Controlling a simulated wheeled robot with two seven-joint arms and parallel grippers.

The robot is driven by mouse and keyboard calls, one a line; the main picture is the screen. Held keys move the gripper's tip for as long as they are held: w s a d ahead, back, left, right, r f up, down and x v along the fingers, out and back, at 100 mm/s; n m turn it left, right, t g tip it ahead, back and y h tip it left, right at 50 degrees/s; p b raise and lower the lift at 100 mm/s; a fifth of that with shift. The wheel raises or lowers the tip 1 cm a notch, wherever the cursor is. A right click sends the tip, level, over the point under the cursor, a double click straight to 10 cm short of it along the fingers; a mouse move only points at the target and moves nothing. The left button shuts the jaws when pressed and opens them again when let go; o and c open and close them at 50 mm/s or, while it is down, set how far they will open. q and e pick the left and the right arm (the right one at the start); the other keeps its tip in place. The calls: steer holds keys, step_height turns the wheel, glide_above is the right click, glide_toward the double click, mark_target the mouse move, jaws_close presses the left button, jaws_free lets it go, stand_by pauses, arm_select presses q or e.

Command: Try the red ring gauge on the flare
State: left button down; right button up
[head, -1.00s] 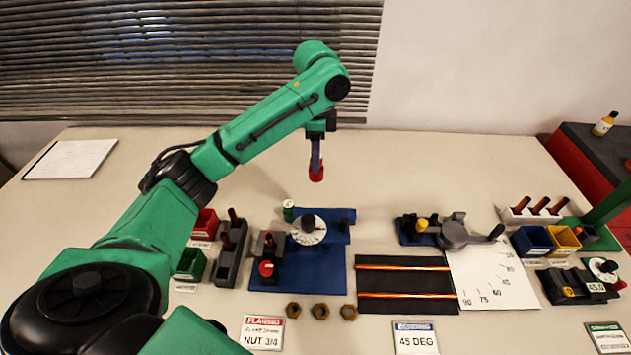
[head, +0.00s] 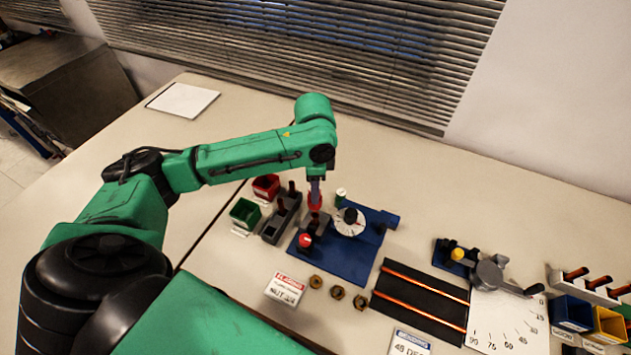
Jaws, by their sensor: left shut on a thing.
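My left gripper (head: 315,191) points down over the blue flaring fixture (head: 342,262), shut on the red ring gauge (head: 315,201). The red ring gauge is right above the dark clamp block (head: 316,223) on the fixture's left side. The flare at the top of that block is hidden behind the gauge, so I cannot tell whether the gauge is touching it or around it. A red knob (head: 305,241) sits at the front of the block, and a white dial (head: 349,222) stands to its right. My right gripper is not in view.
A grey rack (head: 282,219) with dark-topped rods, a red bin (head: 266,187) and a green bin (head: 245,213) stand left of the fixture. A small green-and-white cylinder (head: 341,195) stands behind it. Several brass nuts (head: 337,293) lie in front. A black mat (head: 425,304) lies to the right.

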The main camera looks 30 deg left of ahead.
arm_select(q)
steer(key=shift+r, duration=0.1)
steer(key=shift+d+r+p, duration=0.1)
steer(key=shift+d+p, duration=0.05)
steer(key=shift+p, duration=0.55)
steer(key=shift+f, duration=0.65)
steer(key=shift+f+b, duration=0.35)
steer(key=shift+f, duration=1.3)
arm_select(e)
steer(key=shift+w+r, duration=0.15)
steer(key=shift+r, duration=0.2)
arm_select(q)
steer(key=shift+f, duration=0.35)
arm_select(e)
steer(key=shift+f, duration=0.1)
arm_select(q)
steer(key=shift+r+p, duration=3.1)
steer(key=shift+p, duration=0.35)
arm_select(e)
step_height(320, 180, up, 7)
